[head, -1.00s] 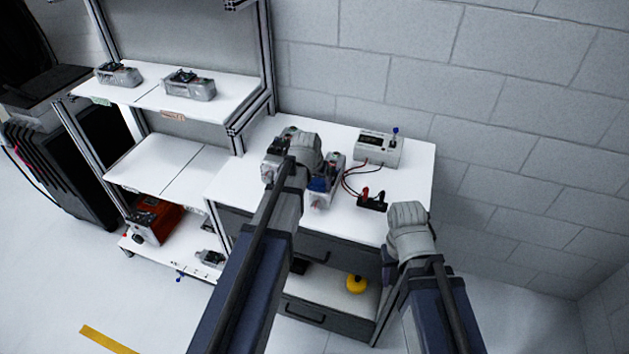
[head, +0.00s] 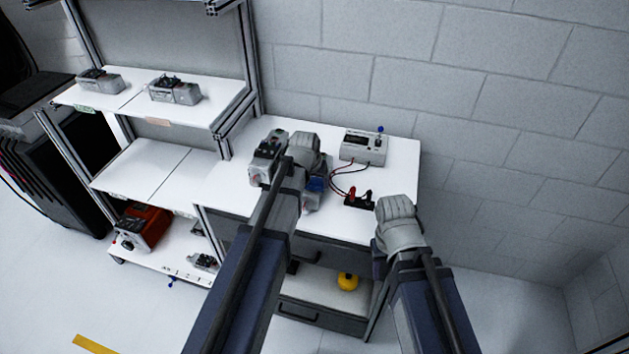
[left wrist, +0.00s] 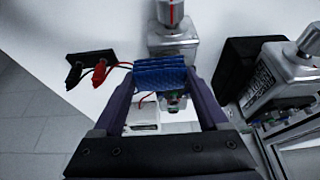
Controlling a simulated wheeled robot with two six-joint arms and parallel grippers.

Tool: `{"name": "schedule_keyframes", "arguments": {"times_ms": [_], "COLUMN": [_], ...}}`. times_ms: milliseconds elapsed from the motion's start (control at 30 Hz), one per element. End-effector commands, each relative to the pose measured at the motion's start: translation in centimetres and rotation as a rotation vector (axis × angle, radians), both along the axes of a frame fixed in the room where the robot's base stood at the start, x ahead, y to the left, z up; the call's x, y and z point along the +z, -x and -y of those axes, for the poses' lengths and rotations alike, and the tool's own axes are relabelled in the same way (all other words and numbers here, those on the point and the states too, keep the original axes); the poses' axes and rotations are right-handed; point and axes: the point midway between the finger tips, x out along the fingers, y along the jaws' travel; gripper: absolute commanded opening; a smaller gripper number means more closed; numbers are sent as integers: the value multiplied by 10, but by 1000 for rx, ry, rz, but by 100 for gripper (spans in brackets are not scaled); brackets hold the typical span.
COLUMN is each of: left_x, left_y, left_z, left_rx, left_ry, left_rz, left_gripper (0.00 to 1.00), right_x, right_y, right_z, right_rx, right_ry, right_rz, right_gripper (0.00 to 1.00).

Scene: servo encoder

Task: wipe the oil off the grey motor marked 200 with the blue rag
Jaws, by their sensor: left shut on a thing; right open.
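The blue rag (left wrist: 160,76) is a small folded ribbed cloth, gripped between the fingers of my left gripper (left wrist: 163,85). In the head view the rag (head: 316,184) shows beside my left wrist over the workbench. A grey motor (left wrist: 174,42) stands right by the rag in the left wrist view; in the head view my left arm mostly hides it. A second grey motor (head: 266,172) with a dark top stands to its left on the bench; it shows at the right of the left wrist view (left wrist: 275,85). I cannot read a 200. My right gripper (head: 392,205) hangs by the bench's right front edge, open, fingertips hidden.
A meter box (head: 363,148) stands at the back of the white bench (head: 395,180); red and black leads run to a black terminal block (head: 359,199). Shelves on the left hold two more motors (head: 174,89) and a red box (head: 142,228). A yellow object (head: 347,282) lies below.

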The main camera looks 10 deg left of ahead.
Motion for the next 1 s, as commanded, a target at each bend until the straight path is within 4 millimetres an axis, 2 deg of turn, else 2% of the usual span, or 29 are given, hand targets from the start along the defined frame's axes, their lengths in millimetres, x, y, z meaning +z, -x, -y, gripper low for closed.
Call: {"name": "schedule_keyframes", "arguments": {"times_ms": [33,400,767,1000], "left_x": [11,44,43,60], "left_y": [0,0,0,0], "left_z": [0,0,0,0], "left_rx": [0,0,0,0], "left_ry": [0,0,0,0], "left_rz": [0,0,0,0], "left_gripper": [32,32,32,32], "right_x": [11,44,43,60], "right_y": [0,0,0,0], "right_z": [0,0,0,0], "right_rx": [0,0,0,0], "right_ry": [0,0,0,0], "right_rz": [0,0,0,0], "right_gripper": [50,50,50,50]}}
